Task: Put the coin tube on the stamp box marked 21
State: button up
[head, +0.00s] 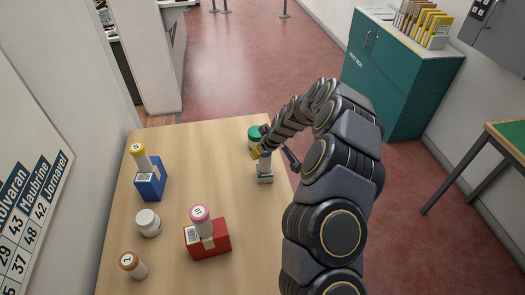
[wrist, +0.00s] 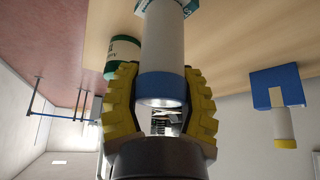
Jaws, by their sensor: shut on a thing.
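My gripper (head: 262,156) is shut on a white coin tube with a blue cap; the blue end (head: 265,154) shows in the head view. In the wrist view the tube (wrist: 163,48) sits between the yellow finger pads (wrist: 160,82), its blue end towards my palm. Its far end is at a small teal and white box (head: 265,178), whose edge also shows in the wrist view (wrist: 152,8). I cannot tell if the tube is resting on it or just above. A blue box (head: 151,188) and a red box (head: 208,243) stand left. No box number is readable.
A yellow-capped tube (head: 139,155) stands at the blue box and a pink-capped one (head: 201,218) at the red box. A green-lidded jar (head: 254,135) is close behind my gripper. A white jar (head: 148,223) and a brown-capped tube (head: 133,265) stand at left. The table middle is clear.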

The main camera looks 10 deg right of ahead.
jog(key=shift+f, duration=0.1)
jog(key=shift+f, duration=0.1)
jog(key=o, duration=1.1)
jog(key=shift+o, duration=0.2)
